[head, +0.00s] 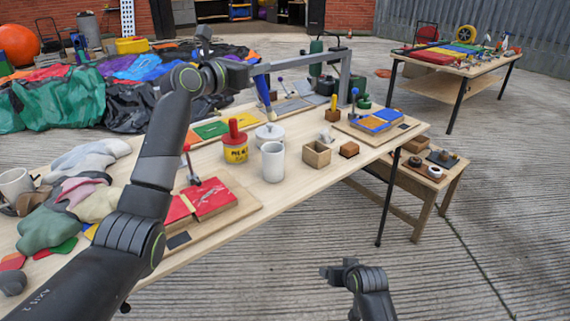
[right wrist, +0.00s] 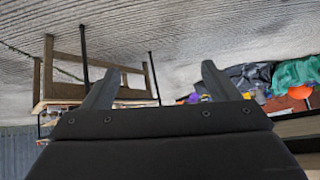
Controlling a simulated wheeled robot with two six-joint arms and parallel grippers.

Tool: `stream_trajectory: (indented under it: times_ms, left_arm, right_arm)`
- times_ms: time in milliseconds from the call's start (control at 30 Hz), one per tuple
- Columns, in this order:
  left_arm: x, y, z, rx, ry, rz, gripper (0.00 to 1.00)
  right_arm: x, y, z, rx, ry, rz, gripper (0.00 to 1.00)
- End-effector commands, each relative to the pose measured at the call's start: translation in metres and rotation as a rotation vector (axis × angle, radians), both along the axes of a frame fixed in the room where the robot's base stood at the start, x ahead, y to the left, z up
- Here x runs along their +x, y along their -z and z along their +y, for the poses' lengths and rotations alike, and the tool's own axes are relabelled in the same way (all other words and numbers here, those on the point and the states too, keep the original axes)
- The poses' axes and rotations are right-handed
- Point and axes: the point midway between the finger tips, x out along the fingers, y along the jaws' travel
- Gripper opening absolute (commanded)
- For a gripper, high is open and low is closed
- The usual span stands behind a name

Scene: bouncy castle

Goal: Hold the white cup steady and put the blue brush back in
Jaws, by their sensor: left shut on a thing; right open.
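The white cup (head: 272,163) stands upright near the front edge of the long wooden table. My left gripper (head: 256,64) is shut on the blue brush (head: 262,90) and holds it in the air, roughly upright with its pale bristles down. The brush appears above and behind the cup, near a white lidded pot, and apart from the cup. My right gripper (head: 338,271) is low in front of the table, away from the cup. Its two fingers are spread and empty in the right wrist view (right wrist: 158,85).
A red and yellow tin (head: 235,148) and the white lidded pot (head: 268,136) stand close to the cup. A small open wooden box (head: 316,154) is right of it. A red board (head: 208,199) lies at front left.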

Motion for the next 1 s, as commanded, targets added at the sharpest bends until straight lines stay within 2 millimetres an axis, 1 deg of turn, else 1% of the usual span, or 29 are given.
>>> stream_trajectory:
  times_ms: [33, 67, 100, 167, 200, 267, 300, 367, 400, 467, 500, 600, 733, 867, 1000]
  left_arm:
    - [0.000, 0.000, 0.000, 0.000, 0.000, 0.000, 0.00]
    - [0.000, 0.000, 0.000, 0.000, 0.000, 0.000, 0.00]
    - [0.000, 0.000, 0.000, 0.000, 0.000, 0.000, 0.00]
    - [0.000, 0.000, 0.000, 0.000, 0.000, 0.000, 0.00]
    - [0.000, 0.000, 0.000, 0.000, 0.000, 0.000, 0.00]
    - [0.000, 0.000, 0.000, 0.000, 0.000, 0.000, 0.00]
    - [0.000, 0.000, 0.000, 0.000, 0.000, 0.000, 0.00]
    - [0.000, 0.000, 0.000, 0.000, 0.000, 0.000, 0.00]
    - [0.000, 0.000, 0.000, 0.000, 0.000, 0.000, 0.00]
    - [0.000, 0.000, 0.000, 0.000, 0.000, 0.000, 0.00]
    - [0.000, 0.000, 0.000, 0.000, 0.000, 0.000, 0.00]
    - [0.000, 0.000, 0.000, 0.000, 0.000, 0.000, 0.00]
    - [0.000, 0.000, 0.000, 0.000, 0.000, 0.000, 0.00]
    - [0.000, 0.000, 0.000, 0.000, 0.000, 0.000, 0.00]
    - [0.000, 0.000, 0.000, 0.000, 0.000, 0.000, 0.00]
  right_arm:
    - [0.020, -0.028, 0.011, 0.009, -0.012, -0.047, 0.82]
    - [0.030, -0.042, 0.016, 0.014, -0.017, -0.069, 0.82]
    - [0.042, -0.062, 0.024, 0.020, -0.025, -0.100, 0.82]
    - [0.059, -0.091, 0.035, 0.031, -0.037, -0.145, 0.82]
    - [0.069, -0.112, 0.042, 0.037, -0.045, -0.174, 0.82]
    - [0.083, -0.143, 0.054, 0.047, -0.058, -0.220, 0.82]
    - [0.091, -0.164, 0.061, 0.053, -0.067, -0.250, 0.82]
    - [0.101, -0.194, 0.072, 0.061, -0.081, -0.292, 0.82]
    - [0.106, -0.213, 0.081, 0.063, -0.091, -0.318, 0.82]
    - [0.111, -0.236, 0.095, 0.057, -0.109, -0.355, 0.82]
    - [0.112, -0.249, 0.106, 0.044, -0.126, -0.378, 0.82]
    - [0.113, -0.271, 0.130, -0.003, -0.161, -0.421, 0.82]
    - [0.112, -0.287, 0.147, -0.045, -0.186, -0.453, 0.82]
    - [0.115, -0.291, 0.152, -0.062, -0.193, -0.463, 0.82]
    - [0.125, -0.287, 0.154, -0.064, -0.194, -0.462, 0.82]
